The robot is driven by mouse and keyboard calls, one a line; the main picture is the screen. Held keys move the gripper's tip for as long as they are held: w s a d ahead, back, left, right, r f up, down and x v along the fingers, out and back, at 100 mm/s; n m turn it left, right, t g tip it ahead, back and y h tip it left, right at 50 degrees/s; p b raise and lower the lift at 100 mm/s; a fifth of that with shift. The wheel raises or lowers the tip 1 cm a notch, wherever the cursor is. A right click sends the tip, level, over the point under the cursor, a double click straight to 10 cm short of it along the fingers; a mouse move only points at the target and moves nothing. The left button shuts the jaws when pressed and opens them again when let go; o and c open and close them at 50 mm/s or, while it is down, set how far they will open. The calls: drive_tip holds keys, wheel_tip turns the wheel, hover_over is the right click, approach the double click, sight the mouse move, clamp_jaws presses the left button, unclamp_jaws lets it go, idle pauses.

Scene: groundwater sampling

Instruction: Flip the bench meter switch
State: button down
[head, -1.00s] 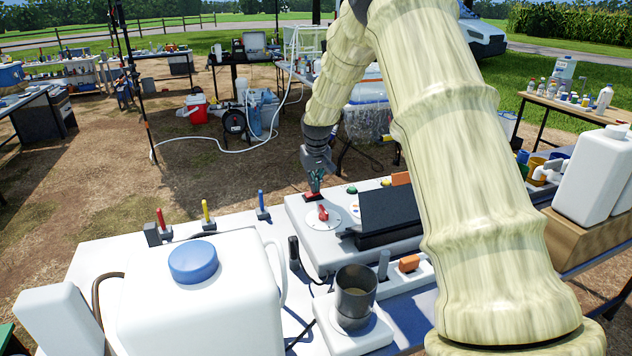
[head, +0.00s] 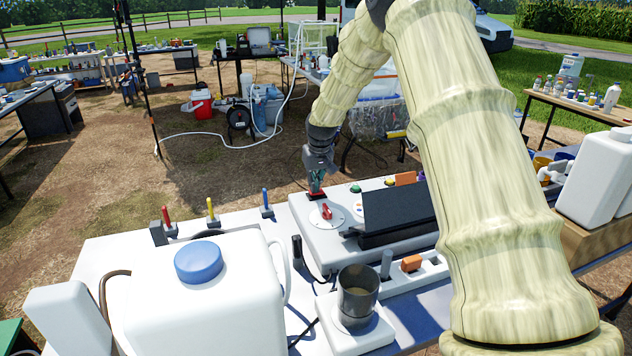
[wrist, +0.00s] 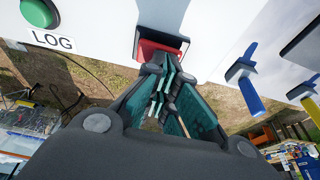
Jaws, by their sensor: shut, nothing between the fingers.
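The bench meter (head: 345,244) is a pale grey box on the white table, with a red dial knob (head: 326,212) and a green button (head: 355,188) on top. Its red switch (head: 316,197) sits at the far left corner. In the wrist view the red switch (wrist: 158,50) shows in a black frame, partly hidden by my fingertips. My gripper (head: 316,190) points down at the switch, shut and empty. In the wrist view the fingertips (wrist: 163,75) overlap the near edge of the switch; I cannot tell whether they touch it.
A black raised panel (head: 398,212) stands on the meter's right part. Nearer are a metal cup (head: 357,300) on a white base and a white jug (head: 205,310) with a blue cap. Red, yellow and blue levers (head: 210,208) stand at left. Open ground lies beyond the table.

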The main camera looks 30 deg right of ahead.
drive_tip(key=shift+r, duration=0.15)
drive_tip(key=r+p, duration=0.3)
drive_tip(key=r, duration=0.1)
drive_tip(key=shift+d+p, duration=0.25)
drive_tip(key=shift+p, duration=0.1)
drive_tip(key=s+d+r+b, duration=0.1)
drive_tip(key=s+r+b, duration=0.1)
drive_tip(key=r, duration=0.7)
drive_tip(key=shift+s+d, duration=0.4)
drive_tip(key=shift+s, duration=0.25)
